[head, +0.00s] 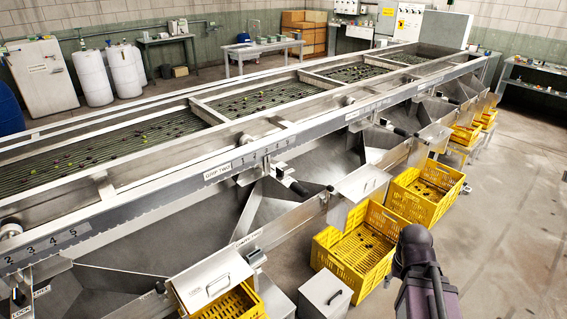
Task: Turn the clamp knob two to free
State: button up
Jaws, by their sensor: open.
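The roller sizer (345,107) is a long steel machine running from lower left to upper right. A label that seems to read "GAP TWO" (217,171) is on its front rail, left of a numbered scale (265,153). A small dark fitting (267,166) sits on the rail below that scale; I cannot tell whether it is clamp knob two. A black-ended handle (298,187) sticks out just below and right of it. A dark link of my arm shows at the lower right, in front of the machine. My gripper is not in view.
Yellow crates stand along the machine's front, one near (327,245) and one further back (459,186). Steel chutes (362,184) jut out above them. A grey box with a black handle (312,296) stands at the front. The floor at the right (515,240) is clear.

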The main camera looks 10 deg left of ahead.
aim_at(279, 172)
jog(key=u, duration=0.2)
jog(key=i, duration=1.2)
jog(key=u, duration=0.5)
